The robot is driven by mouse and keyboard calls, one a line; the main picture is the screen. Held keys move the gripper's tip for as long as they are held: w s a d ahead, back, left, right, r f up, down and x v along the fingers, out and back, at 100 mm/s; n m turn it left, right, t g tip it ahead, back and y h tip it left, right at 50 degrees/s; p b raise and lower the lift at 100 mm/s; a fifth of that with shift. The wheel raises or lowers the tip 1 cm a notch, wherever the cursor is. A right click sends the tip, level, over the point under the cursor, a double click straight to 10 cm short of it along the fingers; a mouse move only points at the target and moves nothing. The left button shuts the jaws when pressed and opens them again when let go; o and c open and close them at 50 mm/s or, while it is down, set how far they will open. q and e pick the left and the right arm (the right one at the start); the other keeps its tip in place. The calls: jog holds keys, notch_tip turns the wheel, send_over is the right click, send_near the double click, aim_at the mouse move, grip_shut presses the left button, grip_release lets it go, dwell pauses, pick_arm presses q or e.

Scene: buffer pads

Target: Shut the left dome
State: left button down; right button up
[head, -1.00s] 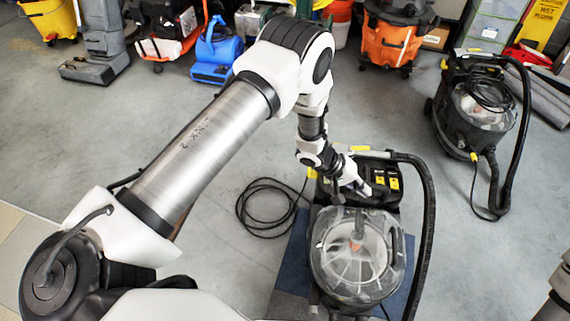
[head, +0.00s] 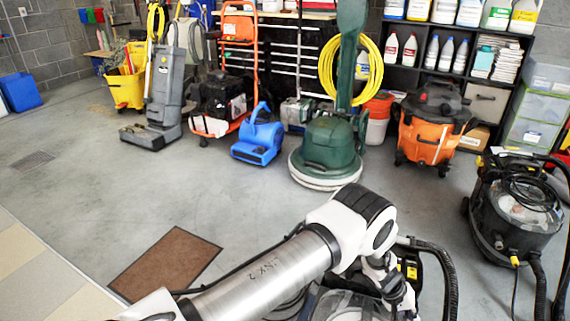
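The left machine is black with yellow latches (head: 411,270). It stands at the bottom edge, largely cut off and behind my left arm. Part of its clear dome (head: 343,306) shows at the bottom edge; whether it sits shut cannot be told. My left arm reaches in from the lower left, and its gripper (head: 402,303) is low beside the dome. The fingers are too small and cut off to tell open from shut, or whether they touch the dome. My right gripper is out of view.
A second black machine with a clear dome (head: 526,190) stands at the right. A green floor polisher (head: 330,145), blue blower (head: 258,138) and orange vacuum (head: 428,130) line the back. A brown mat (head: 167,262) lies at lower left. The middle floor is clear.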

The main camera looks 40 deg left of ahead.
pick_arm(q)
jog(key=shift+w+d+f+b, duration=0.1)
jog(key=shift+d+f+b, duration=0.15)
jog(key=shift+f, duration=0.4)
